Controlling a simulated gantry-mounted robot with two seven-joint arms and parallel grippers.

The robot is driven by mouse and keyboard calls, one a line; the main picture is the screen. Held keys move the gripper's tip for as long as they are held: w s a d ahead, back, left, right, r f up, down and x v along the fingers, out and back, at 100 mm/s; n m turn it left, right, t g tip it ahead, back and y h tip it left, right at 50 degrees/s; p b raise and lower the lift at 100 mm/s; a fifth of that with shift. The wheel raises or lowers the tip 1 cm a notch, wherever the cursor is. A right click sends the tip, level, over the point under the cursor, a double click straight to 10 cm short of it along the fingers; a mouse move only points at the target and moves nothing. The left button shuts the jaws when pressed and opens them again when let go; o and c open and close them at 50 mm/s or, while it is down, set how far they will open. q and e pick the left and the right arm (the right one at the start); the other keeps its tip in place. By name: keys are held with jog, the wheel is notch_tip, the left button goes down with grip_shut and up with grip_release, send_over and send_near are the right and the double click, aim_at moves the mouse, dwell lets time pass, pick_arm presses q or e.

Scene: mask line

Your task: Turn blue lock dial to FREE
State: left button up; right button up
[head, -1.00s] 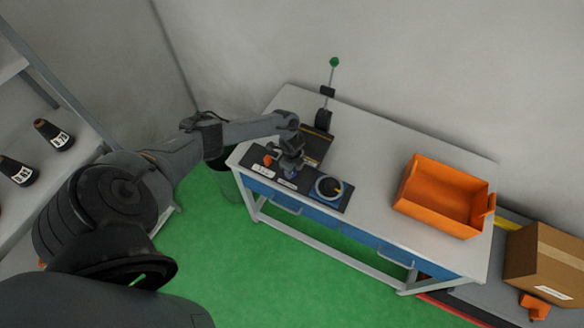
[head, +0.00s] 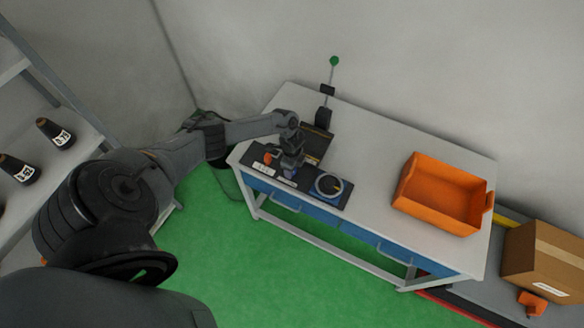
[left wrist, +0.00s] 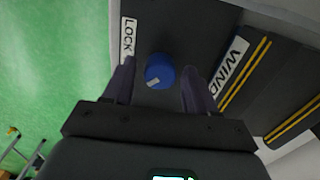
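The blue lock dial (left wrist: 159,71) is a small round knob with a pale mark near its lower left edge, seen in the left wrist view. It stands on a dark panel beside a white LOCK label (left wrist: 128,40). My left gripper (left wrist: 159,84) is open, with one finger on each side of the dial and gaps showing between. In the head view my left gripper (head: 290,172) points down over the dark panel (head: 312,195) and mostly hides the dial. No FREE marking is readable. My right gripper is not in view.
A larger blue-ringed dial (head: 328,186) sits right of the gripper, and an orange knob (head: 268,158) left of it. A WIND label (left wrist: 230,66) is beside the lock dial. An orange bin (head: 443,194) stands on the table's right, and a green-tipped rod (head: 334,61) at the back.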

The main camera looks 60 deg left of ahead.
pick_arm(q)
jog(key=shift+o, duration=0.3)
jog(key=shift+r, duration=0.25)
notch_tip(320, 180, up, 10)
jog(key=p, duration=0.1)
jog(key=shift+r+p, duration=0.15)
jog(key=shift+p, duration=0.2)
